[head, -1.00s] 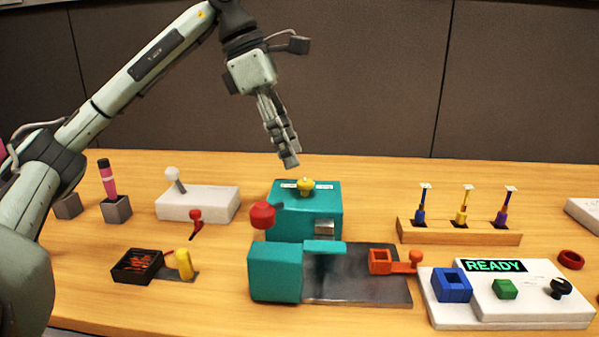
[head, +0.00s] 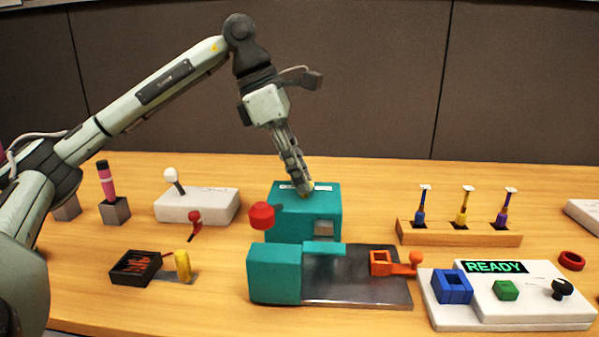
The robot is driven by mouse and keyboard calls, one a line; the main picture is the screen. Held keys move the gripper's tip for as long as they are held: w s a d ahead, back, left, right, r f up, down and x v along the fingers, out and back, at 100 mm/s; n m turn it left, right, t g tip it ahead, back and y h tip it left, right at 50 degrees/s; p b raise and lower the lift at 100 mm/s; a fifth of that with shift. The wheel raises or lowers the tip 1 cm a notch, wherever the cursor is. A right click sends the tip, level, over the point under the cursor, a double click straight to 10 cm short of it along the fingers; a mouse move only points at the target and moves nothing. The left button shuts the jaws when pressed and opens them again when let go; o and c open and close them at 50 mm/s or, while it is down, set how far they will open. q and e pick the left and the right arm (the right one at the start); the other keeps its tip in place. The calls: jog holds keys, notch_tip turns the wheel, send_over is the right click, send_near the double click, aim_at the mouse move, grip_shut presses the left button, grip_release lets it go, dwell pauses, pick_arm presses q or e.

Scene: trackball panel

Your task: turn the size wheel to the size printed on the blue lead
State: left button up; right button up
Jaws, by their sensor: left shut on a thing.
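The size wheel (head: 309,187) is a small yellow knob on top of the teal machine (head: 290,215); white printed strips lie beside it, too small to read. My left gripper (head: 306,189) reaches down onto the wheel and is shut on it, hiding most of it. The blue lead (head: 421,214) stands upright at the left of a wooden rack (head: 460,237), with a white tag (head: 425,187) on top whose print is too small to read. My right gripper is not in view.
Yellow (head: 462,213) and purple (head: 502,216) leads share the rack. A red knob (head: 262,215) sticks out at the machine's left. A white panel (head: 545,316) with a READY display (head: 494,267) stands at right. A white joystick box (head: 200,205) stands at left.

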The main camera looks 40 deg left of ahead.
pick_arm(q)
grip_shut()
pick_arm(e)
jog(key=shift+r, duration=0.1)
pick_arm(q)
jog(key=shift+m+p, duration=0.35)
jog(key=shift+m, duration=0.45)
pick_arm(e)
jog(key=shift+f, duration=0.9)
pick_arm(q)
jog(key=o, duration=0.9)
grip_release()
jog(key=shift+h, duration=0.3)
jog(key=shift+o, duration=0.2)
jog(key=v, duration=1.2)
jog(key=shift+w, duration=0.2)
